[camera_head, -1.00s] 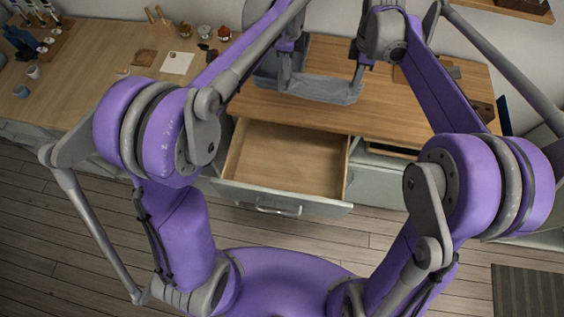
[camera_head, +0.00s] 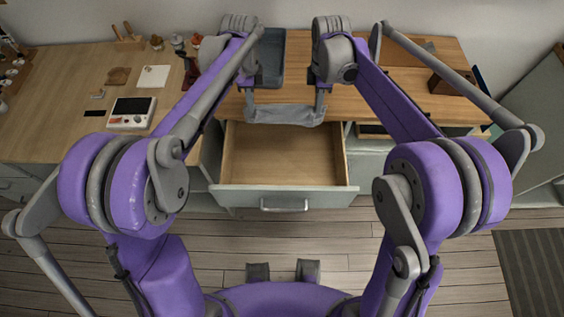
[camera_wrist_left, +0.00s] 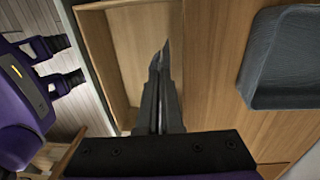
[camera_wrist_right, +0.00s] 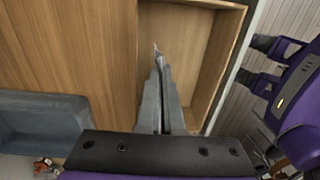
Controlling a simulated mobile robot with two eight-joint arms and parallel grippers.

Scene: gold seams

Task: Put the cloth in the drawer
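The grey cloth (camera_head: 285,115) hangs stretched between my two grippers, near the counter's front edge at the back of the drawer. The drawer (camera_head: 240,195) is pulled open below and looks empty. My left gripper (camera_head: 249,108) is shut on the cloth's left end, and my right gripper (camera_head: 320,108) on its right end. In the left wrist view the shut fingers (camera_wrist_left: 163,55) point over the drawer (camera_wrist_left: 128,50). In the right wrist view the fingers (camera_wrist_right: 158,58) also lie over the drawer (camera_wrist_right: 185,45). I cannot make out the cloth clearly in the wrist views.
A dark grey tray (camera_head: 270,60) stands on the wooden counter behind my left gripper. A wooden block (camera_head: 448,84) is at the right. A white device with a dark screen (camera_head: 131,112) and a white sheet (camera_head: 153,77) lie on the left counter. The floor before the drawer is clear.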

